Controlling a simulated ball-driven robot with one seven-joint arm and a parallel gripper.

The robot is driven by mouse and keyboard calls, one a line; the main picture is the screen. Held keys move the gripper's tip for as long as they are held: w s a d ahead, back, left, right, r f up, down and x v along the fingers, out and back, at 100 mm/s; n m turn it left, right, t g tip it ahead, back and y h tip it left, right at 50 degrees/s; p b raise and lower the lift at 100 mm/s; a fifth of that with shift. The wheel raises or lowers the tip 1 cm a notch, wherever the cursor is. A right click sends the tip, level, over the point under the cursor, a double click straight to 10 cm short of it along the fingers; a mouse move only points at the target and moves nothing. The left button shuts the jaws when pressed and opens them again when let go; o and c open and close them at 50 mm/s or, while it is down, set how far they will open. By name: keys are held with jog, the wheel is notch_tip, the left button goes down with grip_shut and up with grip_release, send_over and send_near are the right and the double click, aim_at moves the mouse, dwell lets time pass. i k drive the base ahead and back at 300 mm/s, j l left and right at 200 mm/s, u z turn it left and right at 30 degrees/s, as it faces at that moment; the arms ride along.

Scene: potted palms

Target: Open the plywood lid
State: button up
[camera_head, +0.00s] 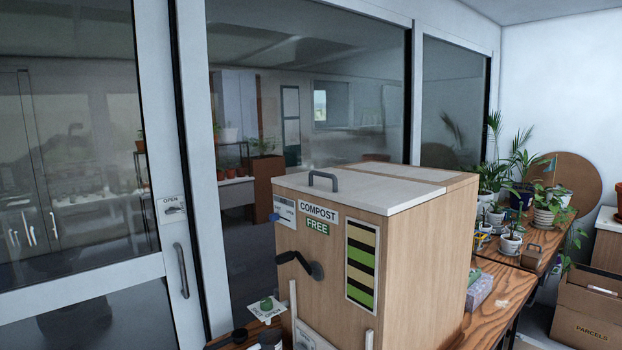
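The plywood lid (365,190) is a pale flat panel on top of a wooden compost box (420,255) in the centre foreground. It lies flat and closed, with a grey bar handle (323,180) near its far-left edge. The box front carries "COMPOST" and "FREE" labels, a black crank (303,264) and a striped green, black and tan panel (362,264). My gripper is not in view.
A wooden table (488,303) with several potted plants (511,241) runs along the right. A "PARCELS" cardboard box (590,307) stands at the far right. A glass door with a grey handle (181,270) is at the left. The air above the lid is clear.

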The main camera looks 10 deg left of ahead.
aim_at(382, 196)
jog(key=i+l+u, duration=0.1)
jog(key=i, duration=0.4)
jog(key=i+l+u, duration=0.15)
jog(key=i+l, duration=0.15)
jog(key=i, duration=0.15)
jog(key=i+l+u, duration=0.1)
jog(key=i+l, duration=0.15)
jog(key=i, duration=0.25)
jog(key=i+l, duration=0.1)
jog(key=i, duration=0.6)
jog(key=j+u, duration=0.05)
